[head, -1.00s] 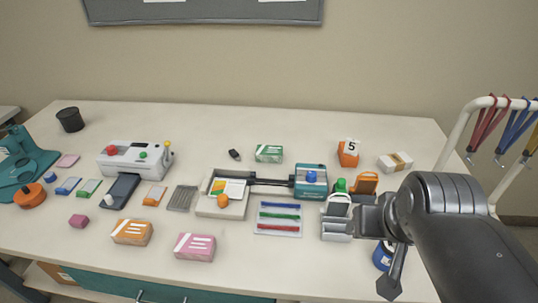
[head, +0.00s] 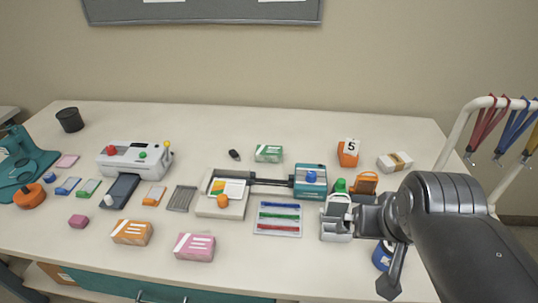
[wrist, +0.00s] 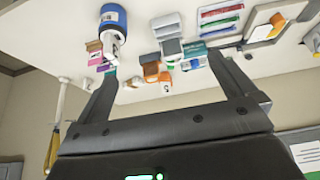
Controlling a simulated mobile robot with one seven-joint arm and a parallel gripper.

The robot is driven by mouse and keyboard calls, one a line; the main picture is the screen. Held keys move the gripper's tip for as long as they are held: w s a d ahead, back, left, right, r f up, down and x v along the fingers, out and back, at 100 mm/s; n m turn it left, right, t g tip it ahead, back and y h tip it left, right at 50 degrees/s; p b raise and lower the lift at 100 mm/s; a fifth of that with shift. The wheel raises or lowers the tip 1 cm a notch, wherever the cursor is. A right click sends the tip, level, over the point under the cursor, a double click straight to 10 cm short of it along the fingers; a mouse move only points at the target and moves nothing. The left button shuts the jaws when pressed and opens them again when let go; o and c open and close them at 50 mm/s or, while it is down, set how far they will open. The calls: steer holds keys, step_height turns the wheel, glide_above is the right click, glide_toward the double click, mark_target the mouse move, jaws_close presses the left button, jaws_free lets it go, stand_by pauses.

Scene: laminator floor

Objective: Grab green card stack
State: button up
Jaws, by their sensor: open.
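The green card stack (head: 268,153) is a small green and white block. It lies flat near the back middle of the table in the head view. I cannot pick it out surely in the wrist view. My gripper (head: 337,219) is to the right of it and nearer the front of the table, well apart from it. In the wrist view my gripper (wrist: 162,64) has its two fingers spread, with nothing held between them.
An orange stack (head: 131,232) and a pink stack (head: 195,247) lie at the front left. A slide device (head: 311,182) with a teal block stands between my gripper and the green stack.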

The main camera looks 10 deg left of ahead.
steer(key=w+a+f+m+t+y, duration=0.1)
steer(key=w+a+f+m+t, duration=0.1)
steer(key=w+a+m, duration=0.55)
steer(key=w+a+f+m+t+y, duration=0.15)
steer(key=w+a, duration=0.25)
steer(key=w, duration=0.7)
steer(key=w+a+f+m+t+y, duration=0.1)
steer(key=w+a+f+m, duration=0.1)
steer(key=w+a+m, duration=0.6)
steer(key=w+a+f+m+t, duration=0.2)
steer(key=w+a+f+m, duration=0.1)
steer(key=w+f+m, duration=0.55)
steer(key=m+t+h, duration=0.1)
steer(key=m+h, duration=0.2)
steer(key=m, duration=0.6)
glide_toward(269, 151)
steer(key=shift+s+a+r, duration=0.1)
steer(key=shift+r, duration=0.3)
steer(key=shift+f+m, duration=0.55)
steer(key=shift+m, duration=0.1)
steer(key=shift+t+h, duration=0.25)
steer(key=x, duration=1.1)
steer(key=shift+f, duration=0.1)
steer(key=c, duration=0.8)
